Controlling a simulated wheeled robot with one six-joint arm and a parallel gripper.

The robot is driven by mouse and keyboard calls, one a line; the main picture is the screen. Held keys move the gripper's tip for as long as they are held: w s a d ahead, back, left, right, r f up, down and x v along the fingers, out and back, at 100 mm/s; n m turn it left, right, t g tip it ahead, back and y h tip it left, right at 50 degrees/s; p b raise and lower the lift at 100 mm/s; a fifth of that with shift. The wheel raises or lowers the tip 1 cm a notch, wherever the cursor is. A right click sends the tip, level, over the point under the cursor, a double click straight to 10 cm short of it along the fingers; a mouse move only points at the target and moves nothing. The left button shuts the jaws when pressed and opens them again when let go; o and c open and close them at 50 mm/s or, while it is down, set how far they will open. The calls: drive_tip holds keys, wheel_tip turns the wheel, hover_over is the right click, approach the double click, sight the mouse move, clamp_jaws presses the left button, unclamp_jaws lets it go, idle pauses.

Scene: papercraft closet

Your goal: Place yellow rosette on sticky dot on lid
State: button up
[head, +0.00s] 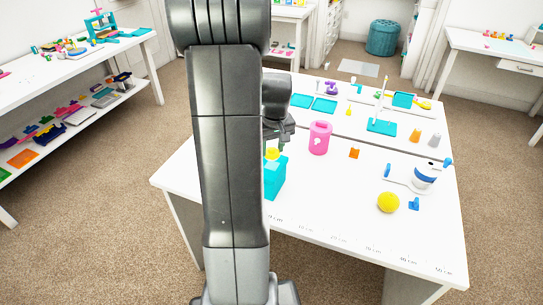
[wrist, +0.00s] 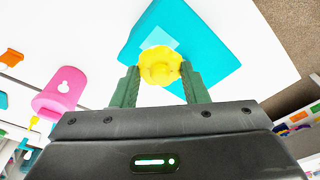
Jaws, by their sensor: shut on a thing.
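The yellow rosette (wrist: 160,66) is between the green fingertips of my gripper (wrist: 159,75), which is shut on it. In the head view the rosette (head: 272,154) shows just above the teal box (head: 274,177), partly behind my arm. In the wrist view the teal lid (wrist: 195,40) lies beyond the rosette. A paler square, the sticky dot (wrist: 158,38), shows on the lid and is partly covered by the rosette. I cannot tell whether the rosette touches the lid. My gripper (head: 283,144) is mostly hidden by my arm in the head view.
A pink container (head: 319,138) stands to the right of the teal box. An orange piece (head: 354,153), a yellow ball (head: 388,202) and a white-and-blue roll (head: 424,175) lie further right. The white table (head: 320,205) is clear in front of them.

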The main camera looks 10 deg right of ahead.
sight(273, 150)
drive_tip(key=shift+f, duration=1.85)
drive_tip(key=shift+f, duration=0.2)
drive_tip(key=o, duration=0.9)
drive_tip(key=shift+r, duration=0.1)
drive_tip(key=r, duration=0.4)
drive_tip(key=s+r, duration=0.1)
drive_tip(key=r, duration=0.7)
drive_tip(key=shift+s+d+r, duration=0.1)
drive_tip(key=shift+s+d, duration=0.05)
drive_tip(key=shift+s, duration=0.25)
